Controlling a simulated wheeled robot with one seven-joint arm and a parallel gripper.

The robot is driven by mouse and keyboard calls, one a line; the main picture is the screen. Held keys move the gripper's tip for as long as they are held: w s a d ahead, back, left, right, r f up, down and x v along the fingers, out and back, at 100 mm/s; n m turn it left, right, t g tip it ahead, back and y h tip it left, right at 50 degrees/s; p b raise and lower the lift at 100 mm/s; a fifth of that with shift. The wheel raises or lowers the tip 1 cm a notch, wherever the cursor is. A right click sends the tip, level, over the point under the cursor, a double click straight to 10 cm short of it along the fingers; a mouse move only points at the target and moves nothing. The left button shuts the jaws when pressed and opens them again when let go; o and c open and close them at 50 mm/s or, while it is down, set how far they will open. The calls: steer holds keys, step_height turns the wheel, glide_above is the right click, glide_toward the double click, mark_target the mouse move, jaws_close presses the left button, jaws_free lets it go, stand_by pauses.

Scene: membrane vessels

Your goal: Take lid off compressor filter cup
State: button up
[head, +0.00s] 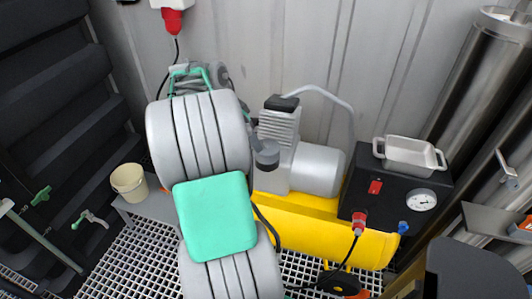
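The compressor (315,170) stands on a yellow base against the back wall, with a ribbed grey motor block (279,125) and a light grey cylinder. A small dark grey round cup (267,156) is at its left side, just right of my arm; it looks like the filter cup. Its top looks covered by a flat lid, but lid and cup are too small to tell apart clearly. My arm, light grey with a green square cap, fills the middle left and hides what lies behind it. I cannot make out my gripper's fingers.
A metal tray (410,152) sits on a black box with a gauge, right of the compressor. A cream bucket (129,182) stands left. A red plug (172,20) hangs on the wall. Steel cylinders stand at the right. Grating covers the floor.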

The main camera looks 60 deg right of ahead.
mark_target(268, 147)
steer(key=shift+o, duration=1.4)
steer(key=s+d, duration=0.1)
steer(key=s+d+f+m, duration=0.1)
steer(key=s+d+m, duration=0.1)
steer(key=shift+s+d+f+g, duration=0.15)
steer(key=shift+s+f+g, duration=0.05)
steer(key=shift+f+g, duration=0.2)
steer(key=x, duration=0.6)
steer(key=shift+d+f+p, duration=0.15)
steer(key=shift+d+p, duration=0.1)
steer(key=shift+p, duration=0.05)
steer(key=c, duration=1.3)
steer(key=shift+c, duration=0.4)
